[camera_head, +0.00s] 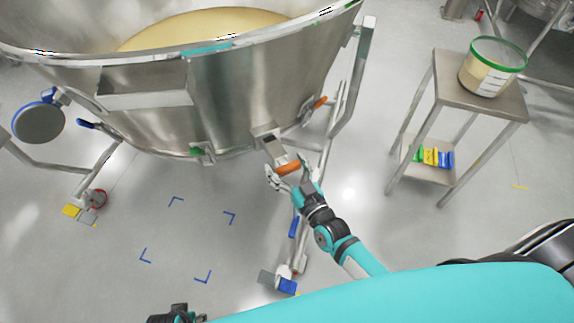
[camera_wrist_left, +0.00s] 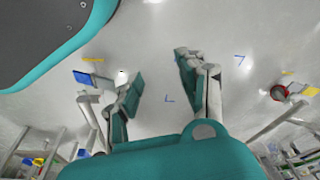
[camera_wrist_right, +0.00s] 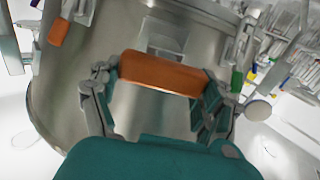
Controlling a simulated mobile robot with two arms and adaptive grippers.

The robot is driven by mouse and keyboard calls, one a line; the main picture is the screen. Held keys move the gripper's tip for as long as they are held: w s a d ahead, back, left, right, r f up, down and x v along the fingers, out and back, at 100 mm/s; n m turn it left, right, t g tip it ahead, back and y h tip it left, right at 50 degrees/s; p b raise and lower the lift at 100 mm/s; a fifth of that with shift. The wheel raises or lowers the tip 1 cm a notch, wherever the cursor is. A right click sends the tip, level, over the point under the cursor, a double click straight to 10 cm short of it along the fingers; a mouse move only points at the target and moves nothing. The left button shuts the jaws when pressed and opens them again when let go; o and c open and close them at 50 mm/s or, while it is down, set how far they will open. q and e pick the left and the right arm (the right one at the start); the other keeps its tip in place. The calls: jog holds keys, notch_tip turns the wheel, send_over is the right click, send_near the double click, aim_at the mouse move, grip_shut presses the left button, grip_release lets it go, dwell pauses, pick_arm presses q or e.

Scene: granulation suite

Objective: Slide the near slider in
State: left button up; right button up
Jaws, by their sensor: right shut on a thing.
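The near slider is a metal plate (camera_head: 273,146) with an orange handle (camera_head: 289,167) under the lower rim of the big steel vessel (camera_head: 235,105). My right gripper (camera_head: 288,174) is shut on this orange handle. The right wrist view shows the handle (camera_wrist_right: 162,73) lying crosswise between the two fingers (camera_wrist_right: 160,88), with the vessel wall behind it. How far the plate sticks out is hard to tell. My left gripper (camera_head: 176,314) is at the bottom edge of the head view. In the left wrist view its fingers (camera_wrist_left: 158,75) are apart with only floor between them.
A second orange handle (camera_head: 320,102) sits farther along the vessel. The vessel's leg frame (camera_head: 345,95) and blue-pedal caster (camera_head: 286,284) stand close to my right arm. A steel side table (camera_head: 450,100) with a green-rimmed bucket (camera_head: 490,72) is at right. Blue-marked floor (camera_head: 190,235) is clear.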

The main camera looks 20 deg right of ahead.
aim_at(279, 154)
jog(key=c, duration=0.6)
jog(key=w, duration=0.3)
jog(key=shift+a+r, duration=0.1)
jog(key=shift+a, duration=0.2)
jog(key=shift+c, duration=0.3)
jog(key=w, duration=0.3)
jog(key=shift+a+b, duration=0.3)
jog(key=shift+b, duration=0.05)
jog(key=shift+w, duration=0.35)
pick_arm(q)
jog(key=shift+w+d+r, duration=0.1)
jog(key=shift+w+r, duration=0.05)
jog(key=shift+r, duration=0.45)
jog(key=shift+w+r, duration=0.15)
jog(key=shift+r, duration=0.45)
pick_arm(e)
jog(key=shift+r, duration=0.1)
jog(key=o, duration=1.7)
jog(key=shift+a, duration=0.1)
pick_arm(q)
jog(key=shift+w, duration=0.1)
